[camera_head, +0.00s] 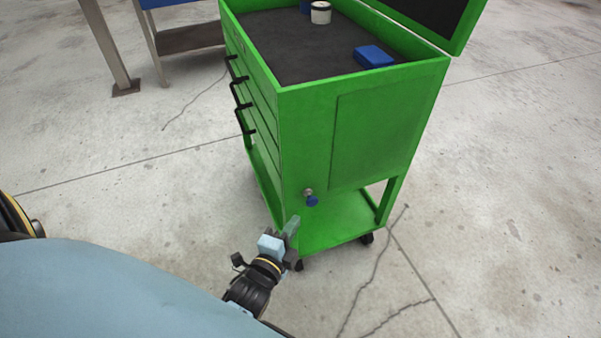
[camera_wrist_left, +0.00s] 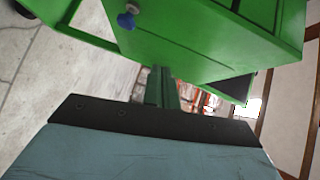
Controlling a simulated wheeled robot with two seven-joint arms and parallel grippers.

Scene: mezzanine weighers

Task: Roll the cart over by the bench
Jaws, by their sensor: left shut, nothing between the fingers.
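The green cart (camera_head: 385,128) stands in front of me, with drawers and black handles on its left side and a dark top tray. A low shelf and small casters are under it. Its end panel also shows in the left wrist view (camera_wrist_left: 190,35). My left gripper (camera_head: 292,226) is shut and empty, close to the cart's near lower corner; I cannot tell if it touches. Its fingers also show in the left wrist view (camera_wrist_left: 162,88). A blue-edged structure (camera_head: 188,38), perhaps the bench, is partly in view behind on the left. My right gripper is not in view.
A blue box (camera_head: 373,57) and a white can (camera_head: 321,13) sit on the cart's top. A blue knob (camera_head: 312,201) is on its end. A grey post (camera_head: 108,45) stands at the upper left. The cracked concrete floor is clear to the right and left of the cart.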

